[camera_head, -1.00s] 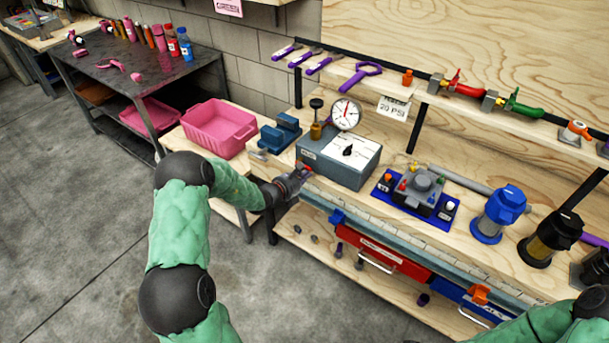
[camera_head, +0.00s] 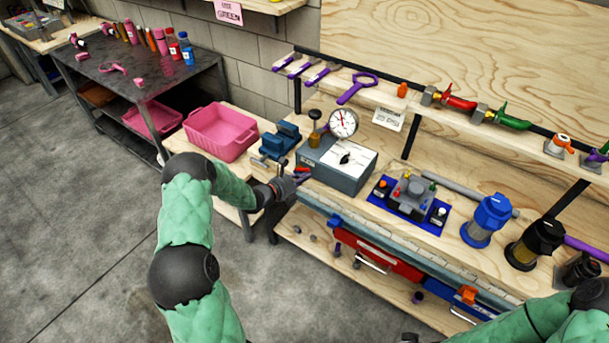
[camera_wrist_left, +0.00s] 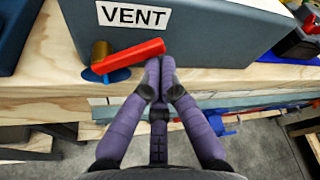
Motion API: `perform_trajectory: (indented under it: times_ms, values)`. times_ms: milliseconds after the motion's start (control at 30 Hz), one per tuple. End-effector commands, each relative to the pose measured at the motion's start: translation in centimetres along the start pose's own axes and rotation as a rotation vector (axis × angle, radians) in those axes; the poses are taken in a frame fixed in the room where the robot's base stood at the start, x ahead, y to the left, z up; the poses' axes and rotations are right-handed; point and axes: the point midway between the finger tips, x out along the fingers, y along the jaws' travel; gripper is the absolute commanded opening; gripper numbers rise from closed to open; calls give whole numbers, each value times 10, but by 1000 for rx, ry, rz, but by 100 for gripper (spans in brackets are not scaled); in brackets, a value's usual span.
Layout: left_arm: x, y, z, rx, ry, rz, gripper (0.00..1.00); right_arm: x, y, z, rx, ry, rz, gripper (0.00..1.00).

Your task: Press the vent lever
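The vent lever (camera_wrist_left: 130,56) is a red bar on a brass pivot (camera_wrist_left: 100,50), low on the front of a grey box under a white VENT label (camera_wrist_left: 134,16) in the left wrist view. In the head view this grey gauge box (camera_head: 338,168) stands on the wooden bench. My left gripper (camera_wrist_left: 160,64) has its purple-grey fingers together at the lever's right end; I cannot tell whether they touch it. Nothing shows held between them. In the head view the left gripper (camera_head: 301,178) is at the box's front left corner. My right gripper is not in view.
A blue vise (camera_head: 281,138) and a pink bin (camera_head: 221,131) lie left of the box. A blue plate with a valve block (camera_head: 409,196) and blue filter housing (camera_head: 487,220) stand to the right. A red drawer (camera_head: 376,252) sits below the bench edge. Floor at left is clear.

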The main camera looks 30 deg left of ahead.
Motion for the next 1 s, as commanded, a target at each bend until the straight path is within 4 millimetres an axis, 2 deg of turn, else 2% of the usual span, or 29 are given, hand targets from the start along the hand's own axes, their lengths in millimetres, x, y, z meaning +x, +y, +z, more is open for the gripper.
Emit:
perform_trajectory:
  times_ms: [33,300,700,833,1000]
  values:
    - [-2,-2,4,-36,-1,-11,0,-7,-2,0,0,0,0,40]
    - [-5,-4,14,-242,-2,-84,0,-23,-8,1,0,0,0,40]
    - [-10,-4,27,-518,-1,-180,0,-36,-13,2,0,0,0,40]
    - [-10,-4,29,-579,0,-202,0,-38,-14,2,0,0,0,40]
    - [-10,-3,29,-574,0,-200,0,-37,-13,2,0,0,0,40]
